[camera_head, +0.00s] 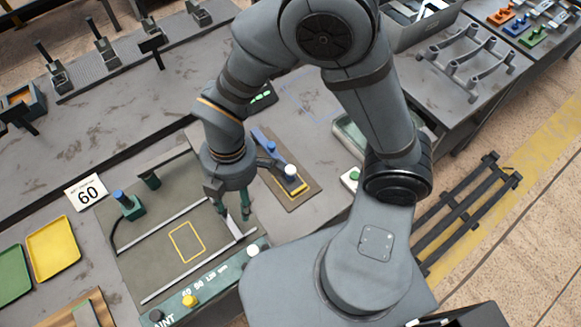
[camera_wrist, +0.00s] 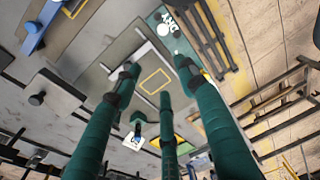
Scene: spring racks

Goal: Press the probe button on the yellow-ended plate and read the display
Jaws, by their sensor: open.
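A brown plate (camera_head: 275,158) lies on the grey bench, carrying a blue bar (camera_head: 264,140) and a yellow-marked end (camera_head: 291,186). A round white knob or button (camera_head: 291,170) sits near that yellow end. A dark display (camera_head: 263,97) with green digits stands behind the plate; its digits are too small to read. My gripper (camera_head: 235,213) is left of the plate, over the right edge of a fixture with a yellow outline. Its green fingers (camera_wrist: 160,78) are spread and empty in the wrist view. The blue bar also shows there at upper left (camera_wrist: 42,25).
A green panel (camera_head: 215,283) with white, yellow and black buttons runs along the fixture's front. Yellow (camera_head: 54,247) and green (camera_head: 12,275) trays lie at left. A small box with a green button (camera_head: 354,176) stands right of the plate.

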